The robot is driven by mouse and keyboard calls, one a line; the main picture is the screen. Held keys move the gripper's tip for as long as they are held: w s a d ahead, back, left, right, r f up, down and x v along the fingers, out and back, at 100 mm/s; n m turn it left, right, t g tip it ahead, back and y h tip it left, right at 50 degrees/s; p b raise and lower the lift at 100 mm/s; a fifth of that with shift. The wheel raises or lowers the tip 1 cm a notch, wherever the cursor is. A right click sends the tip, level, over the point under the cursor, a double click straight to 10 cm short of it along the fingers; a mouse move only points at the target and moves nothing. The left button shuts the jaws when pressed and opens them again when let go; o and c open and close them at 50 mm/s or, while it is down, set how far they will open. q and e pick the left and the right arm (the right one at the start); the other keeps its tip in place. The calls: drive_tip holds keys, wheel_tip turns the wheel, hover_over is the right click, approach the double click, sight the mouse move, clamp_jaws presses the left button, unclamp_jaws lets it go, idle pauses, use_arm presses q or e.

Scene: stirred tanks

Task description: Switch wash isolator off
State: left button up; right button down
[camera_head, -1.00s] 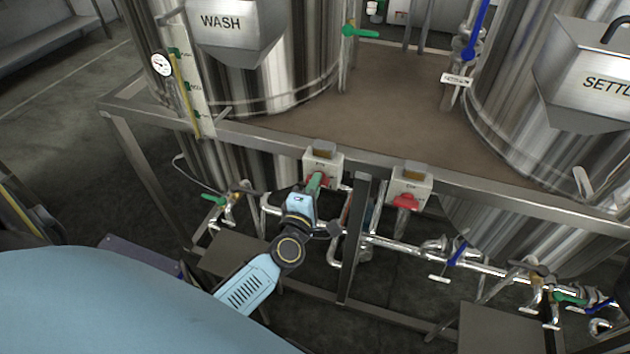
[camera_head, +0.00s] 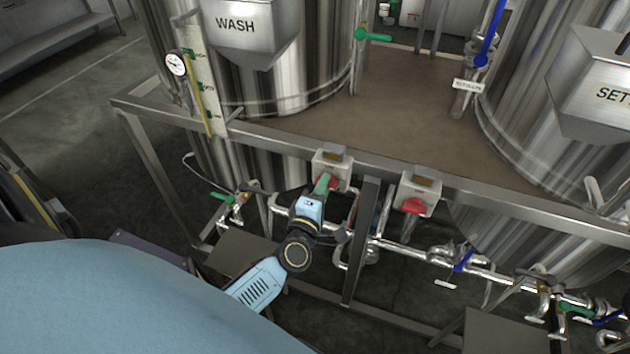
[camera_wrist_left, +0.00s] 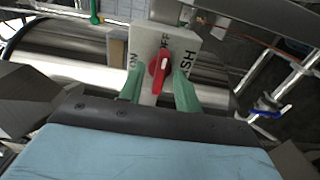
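The wash isolator is a pale grey box (camera_head: 332,163) on the frame rail below the WASH tank (camera_head: 270,80). In the left wrist view the box (camera_wrist_left: 178,38) carries a red rotary handle (camera_wrist_left: 160,73). The handle lies roughly up and down in that view, its white mark towards the OFF lettering at the top; ON is at the left. My left gripper (camera_head: 325,184) is at the box. Its green fingers (camera_wrist_left: 159,86) stand apart on either side of the handle, with gaps showing. Whether a fingertip touches it, I cannot tell. My right gripper is out of view.
A second isolator box (camera_head: 421,191) with a red handle hangs to the right, past a steel post (camera_head: 361,240). The frame rail (camera_head: 265,143) runs above my left gripper. Pipes (camera_head: 480,270) with blue and green valve levers run below.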

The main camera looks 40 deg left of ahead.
use_arm(q)
drive_tip(key=b+v, duration=0.1)
drive_tip(key=v, duration=1.2)
drive_tip(key=shift+a, duration=0.1)
drive_tip(key=s+d+f+m+g+h+b, duration=0.1)
drive_tip(key=s+d+f+m+g+h, duration=0.2)
drive_tip(key=f, duration=0.7)
drive_tip(key=s+d+f+m+g+h+b, duration=0.1)
drive_tip(key=s+f+m+g+b, duration=0.15)
drive_tip(key=f+m, duration=0.55)
drive_tip(key=s+d+f+m+g+h+b, duration=0.1)
drive_tip(key=s+f+m+g+h, duration=0.15)
drive_tip(key=f, duration=0.95)
drive_tip(key=s+a+f+m+g+y+b, duration=0.1)
drive_tip(key=s+f+m+g, duration=0.3)
drive_tip(key=s+f, duration=0.4)
drive_tip(key=s+a+f+m+g+y+b, duration=0.1)
drive_tip(key=s+a+f+m+g, duration=0.2)
drive_tip(key=s+f, duration=0.6)
drive_tip(key=s+m+g, duration=0.1)
drive_tip(key=s+m, duration=0.1)
drive_tip(key=s, duration=0.4)
drive_tip(key=shift+f, duration=0.35)
drive_tip(key=shift+m, duration=0.25)
